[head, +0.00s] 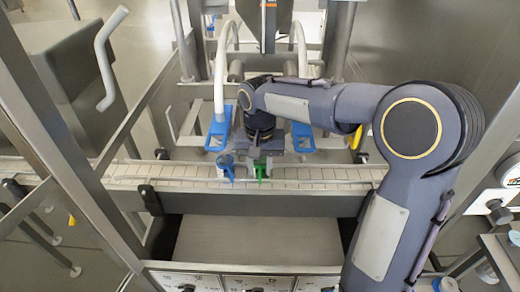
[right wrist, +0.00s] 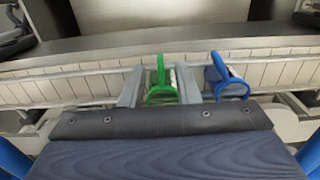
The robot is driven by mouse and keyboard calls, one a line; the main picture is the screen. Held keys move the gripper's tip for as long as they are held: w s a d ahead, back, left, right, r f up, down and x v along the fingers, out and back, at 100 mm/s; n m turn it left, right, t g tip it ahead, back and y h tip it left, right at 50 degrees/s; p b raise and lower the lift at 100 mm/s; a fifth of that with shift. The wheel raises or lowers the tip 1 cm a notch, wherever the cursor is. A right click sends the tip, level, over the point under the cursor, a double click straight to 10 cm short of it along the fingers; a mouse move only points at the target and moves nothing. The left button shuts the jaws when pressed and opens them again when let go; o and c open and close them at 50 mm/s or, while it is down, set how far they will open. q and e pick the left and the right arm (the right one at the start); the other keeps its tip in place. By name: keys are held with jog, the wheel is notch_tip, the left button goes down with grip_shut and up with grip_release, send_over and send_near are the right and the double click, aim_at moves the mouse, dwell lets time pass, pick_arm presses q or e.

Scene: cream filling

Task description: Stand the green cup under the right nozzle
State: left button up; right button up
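The green cup (head: 261,171) is on the pale conveyor belt, between the fingers of my right gripper (head: 262,158). In the right wrist view the green cup (right wrist: 161,94) shows with one finger of my right gripper (right wrist: 160,86) on each side. Whether both fingers press on it is not clear. The right blue nozzle (head: 302,138) is behind and to the right of the cup in the head view. The left blue nozzle (head: 217,134) is behind and to its left. My left gripper is not in view.
A blue cup (head: 226,168) stands close to the left of the green one; it shows to the right in the right wrist view (right wrist: 226,80). The belt (head: 330,174) is clear on the right. A metal frame post (head: 70,165) rises at left. A control panel is in front.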

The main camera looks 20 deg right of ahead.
notch_tip(320, 180, up, 7)
jog(key=s+f+n+t+y, duration=0.1)
jog(key=s+f+t+y, duration=0.1)
jog(key=s, duration=0.8)
jog(key=s+a+f+n+t+y, duration=0.1)
jog(key=s+f+n+t, duration=0.1)
jog(key=s, duration=0.9)
notch_tip(320, 180, down, 2)
jog(key=shift+s+f+n+t+y, duration=0.15)
jog(key=shift+s+n+t+y, duration=0.2)
jog(key=shift+t, duration=0.45)
jog(key=shift+a, duration=0.1)
